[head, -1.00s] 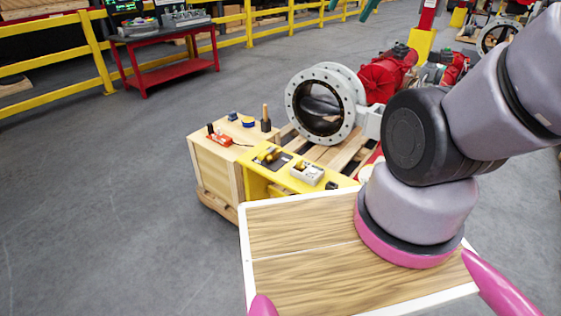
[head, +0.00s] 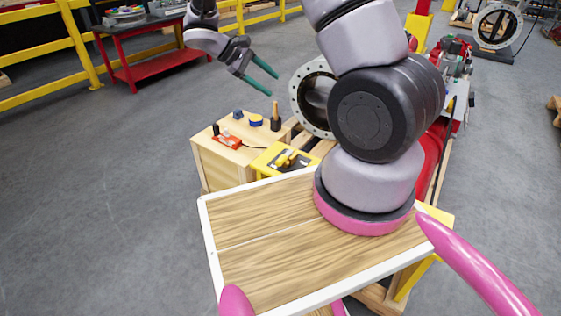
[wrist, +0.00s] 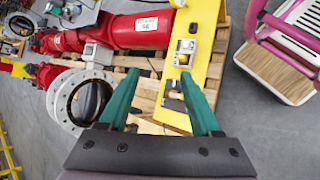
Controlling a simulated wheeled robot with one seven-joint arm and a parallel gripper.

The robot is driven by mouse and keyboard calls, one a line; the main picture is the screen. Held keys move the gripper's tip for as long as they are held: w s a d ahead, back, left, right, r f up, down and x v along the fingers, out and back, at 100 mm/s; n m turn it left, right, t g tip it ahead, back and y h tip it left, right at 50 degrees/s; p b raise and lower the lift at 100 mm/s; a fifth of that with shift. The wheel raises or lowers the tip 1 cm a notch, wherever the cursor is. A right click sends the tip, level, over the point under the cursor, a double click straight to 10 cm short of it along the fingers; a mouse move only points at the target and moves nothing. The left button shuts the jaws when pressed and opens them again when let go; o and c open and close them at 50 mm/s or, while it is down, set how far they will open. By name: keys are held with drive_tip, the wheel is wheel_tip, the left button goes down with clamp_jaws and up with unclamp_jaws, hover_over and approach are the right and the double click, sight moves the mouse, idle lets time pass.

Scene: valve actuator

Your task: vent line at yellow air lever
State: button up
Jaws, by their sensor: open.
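A yellow panel (head: 262,163) stands beside the wooden crate in the head view, and it carries a dark plate with a small yellow lever-like part (head: 286,158). In the wrist view the yellow panel (wrist: 206,40) runs up the middle, with the dark-plate fitting (wrist: 173,92) near its lower end and a white box with a yellow part (wrist: 185,52) above that. I cannot tell for sure which part is the air lever. My gripper (head: 273,84) is open and empty, raised above the crate and apart from the panel. Its green fingers (wrist: 160,75) spread wide in the wrist view. My arm hides part of the panel in the head view.
A wooden crate (head: 213,165) holds a red tool (head: 227,141), a blue-yellow roll and a wooden-handled tool (head: 276,118). A large grey valve ring (head: 298,97) and red actuator (wrist: 140,31) sit on the pallet. Open floor lies left.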

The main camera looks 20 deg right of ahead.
wheel_tip(320, 180, down, 19)
drive_tip(key=w+a+n+t+h, duration=0.2)
drive_tip(key=w+n+t+h, duration=0.15)
drive_tip(key=n+h, duration=0.3)
drive_tip(key=n+t+y, duration=0.2)
drive_tip(key=n+t, duration=0.7)
drive_tip(key=n, duration=0.1)
approach(277, 164)
drive_tip(key=x, duration=0.2)
drive_tip(key=shift+h, duration=0.25)
drive_tip(key=x, duration=1)
drive_tip(key=shift+w+d, duration=0.15)
drive_tip(key=shift+d, duration=0.15)
clamp_jaws()
